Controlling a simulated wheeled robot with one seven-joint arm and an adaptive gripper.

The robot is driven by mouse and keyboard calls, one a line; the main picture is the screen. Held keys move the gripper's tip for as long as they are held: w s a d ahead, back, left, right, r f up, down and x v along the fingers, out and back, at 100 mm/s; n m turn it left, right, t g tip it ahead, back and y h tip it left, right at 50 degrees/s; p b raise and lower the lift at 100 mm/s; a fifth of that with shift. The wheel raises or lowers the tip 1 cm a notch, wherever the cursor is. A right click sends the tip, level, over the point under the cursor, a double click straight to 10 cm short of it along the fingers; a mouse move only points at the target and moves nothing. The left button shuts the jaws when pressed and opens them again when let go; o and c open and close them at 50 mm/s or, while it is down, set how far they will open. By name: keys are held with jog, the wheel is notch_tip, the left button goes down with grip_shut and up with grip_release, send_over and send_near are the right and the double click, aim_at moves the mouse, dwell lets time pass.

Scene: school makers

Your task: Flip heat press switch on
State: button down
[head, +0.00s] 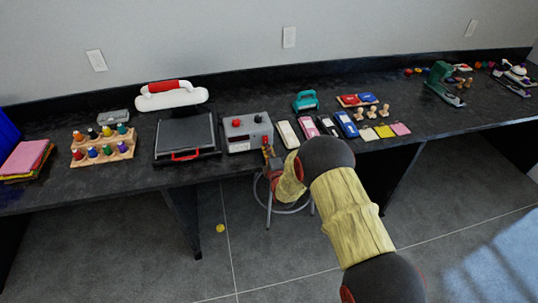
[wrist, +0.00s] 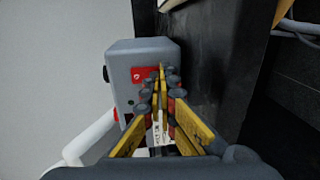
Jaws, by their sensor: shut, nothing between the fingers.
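The heat press has a black flat plate (head: 186,135) with a red front handle and a white upper arm (head: 172,100) with a red grip. A grey control box (head: 248,130) stands against its right side, with a red knob (head: 237,123) and another small control (head: 258,118) on top. In the wrist view the box (wrist: 150,50) shows a red panel (wrist: 140,75) and a dark control (wrist: 106,74) at its left edge. I cannot tell which control is the switch. My gripper (head: 267,149) is shut and empty at the box's front right; its yellow fingers (wrist: 163,72) partly cover the box. Contact is unclear.
Ink pads (head: 288,134) and a teal tool (head: 305,101) stand right of the box. A wooden rack of bottles (head: 103,146) and folded cloths (head: 25,158) are at the left. A stool (head: 290,209) stands under the counter below my gripper.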

jog(key=shift+w, duration=0.15)
jog(key=shift+w+a+f+b, duration=0.1)
jog(key=shift+w+f+b, duration=0.2)
jog(key=shift+b, duration=0.35)
jog(key=shift+r, duration=0.15)
jog(key=shift+s, duration=0.1)
jog(key=v, duration=1.2)
